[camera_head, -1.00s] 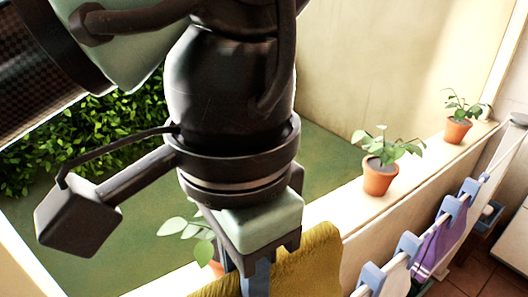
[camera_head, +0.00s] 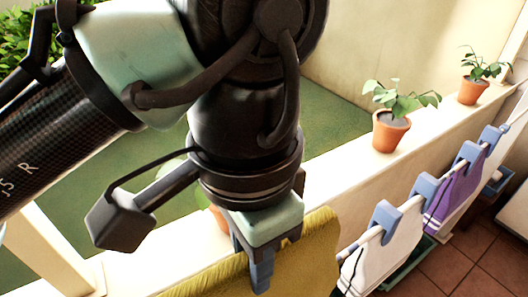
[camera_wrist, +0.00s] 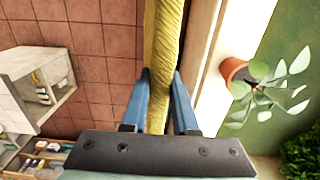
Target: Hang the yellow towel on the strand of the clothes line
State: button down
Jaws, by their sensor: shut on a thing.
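The yellow towel (camera_head: 318,258) hangs from my gripper (camera_head: 261,278) at the bottom of the head view. In the wrist view my gripper (camera_wrist: 160,78) has its two blue fingers on either side of the towel's narrow folded edge (camera_wrist: 168,35), shut on it. The towel's lower part is cut off by the head frame. The clothes line (camera_head: 408,206) runs from the lower middle up to the right edge, just right of the towel. The towel appears apart from the strand. The line does not show clearly in the wrist view.
Blue pegs (camera_head: 386,219) hold white cloths (camera_head: 382,258) and a purple cloth (camera_head: 458,190) on the line. A ledge (camera_head: 345,185) behind carries potted plants (camera_head: 390,132). Brown tiles (camera_head: 470,270) lie below. A shelf unit (camera_wrist: 40,85) shows at left in the wrist view.

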notch_tip(320, 180, down, 16)
jog(key=b, duration=0.9)
jog(key=shift+r, duration=0.15)
jog(key=c, duration=0.6)
grip_release()
notch_tip(320, 180, up, 9)
jog(key=p, duration=0.9)
jog(key=shift+r+p, duration=0.15)
jog(key=shift+p, duration=0.15)
